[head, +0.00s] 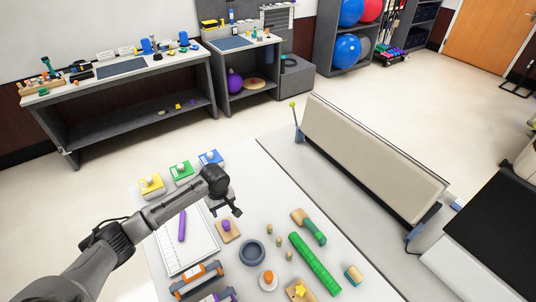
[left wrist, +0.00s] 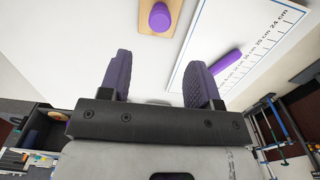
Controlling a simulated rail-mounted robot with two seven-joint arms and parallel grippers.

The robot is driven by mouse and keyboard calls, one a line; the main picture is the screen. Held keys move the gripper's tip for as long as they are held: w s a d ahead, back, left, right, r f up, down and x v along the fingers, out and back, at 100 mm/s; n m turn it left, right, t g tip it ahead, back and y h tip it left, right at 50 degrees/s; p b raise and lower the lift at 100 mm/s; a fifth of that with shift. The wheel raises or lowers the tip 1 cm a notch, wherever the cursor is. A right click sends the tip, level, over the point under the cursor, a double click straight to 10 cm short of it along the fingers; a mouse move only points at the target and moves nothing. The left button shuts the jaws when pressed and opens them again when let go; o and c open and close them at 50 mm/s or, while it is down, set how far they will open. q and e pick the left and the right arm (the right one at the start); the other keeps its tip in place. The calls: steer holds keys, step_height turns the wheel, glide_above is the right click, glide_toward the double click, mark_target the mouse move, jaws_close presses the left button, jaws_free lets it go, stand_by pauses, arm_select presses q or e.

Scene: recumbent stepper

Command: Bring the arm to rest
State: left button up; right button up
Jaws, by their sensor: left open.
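My left arm comes in from the lower left in the head view. Its dark gripper (head: 229,207) is over the white table (head: 268,205), near a wooden block with a purple knob (head: 227,228). In the left wrist view the two purple-padded fingers of the left gripper (left wrist: 160,80) stand apart with nothing between them. The purple-knobbed block (left wrist: 162,17) lies beyond the fingers, apart from them. A purple cylinder (left wrist: 226,61) lies on the white ruled board (left wrist: 240,35), beside the right finger. My right gripper is in neither view.
Around the arm are yellow (head: 151,184), green (head: 181,172) and blue (head: 210,158) blocks, a grey bowl (head: 253,252), a green ridged rod (head: 315,263) and several small pegs. A beige padded bench (head: 370,155) stands to the right. The table's upper right is clear.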

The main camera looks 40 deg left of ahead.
arm_select(q)
step_height(320, 180, up, 5)
steer(key=w+m+t+y, duration=0.2)
steer(key=w+m+y, duration=0.1)
steer(key=m, duration=0.9)
steer(key=s+d+r+m+t, duration=0.1)
steer(key=d+r+m+t, duration=0.1)
steer(key=d+r+m, duration=0.3)
steer(key=d+m+t, duration=0.2)
steer(key=d+t, duration=0.1)
steer(key=d, duration=0.5)
steer(key=s+d+f+h, duration=0.2)
steer(key=s+d, duration=0.9)
steer(key=s, duration=0.1)
steer(key=s+d+f+n+g+h, duration=0.1)
steer(key=s+d+f+g, duration=0.1)
steer(key=s+f, duration=0.3)
steer(key=s+d+f+n+g, duration=0.1)
steer(key=s+d+f, duration=0.15)
steer(key=s, duration=0.45)
step_height(320, 180, up, 25)
steer(key=p, duration=2.5)
steer(key=shift+w, duration=0.2)
